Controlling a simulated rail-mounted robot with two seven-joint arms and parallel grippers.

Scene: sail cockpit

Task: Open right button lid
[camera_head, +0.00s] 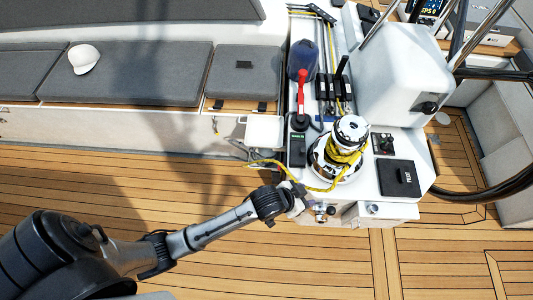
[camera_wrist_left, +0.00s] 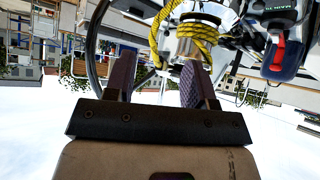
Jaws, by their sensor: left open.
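My left gripper (camera_head: 309,201) is open at the front left edge of the white console, just below the winch. In the left wrist view its two dark padded fingers (camera_wrist_left: 158,78) stand apart with nothing held between them. Small round dark fittings (camera_head: 331,210) sit at the console's front edge, right beside the fingertips. Another round fitting (camera_head: 373,208) is farther right on the front face. I cannot tell for certain which of these is the right button lid, or whether a lid is up. My right gripper is not in view.
The winch (camera_head: 350,135) with yellow rope (camera_head: 340,155) stands close behind the gripper. A red-handled lever (camera_head: 302,90), a black hatch (camera_head: 398,178) and a small switch panel (camera_head: 383,143) are on the console. The wooden deck (camera_head: 300,265) in front is clear.

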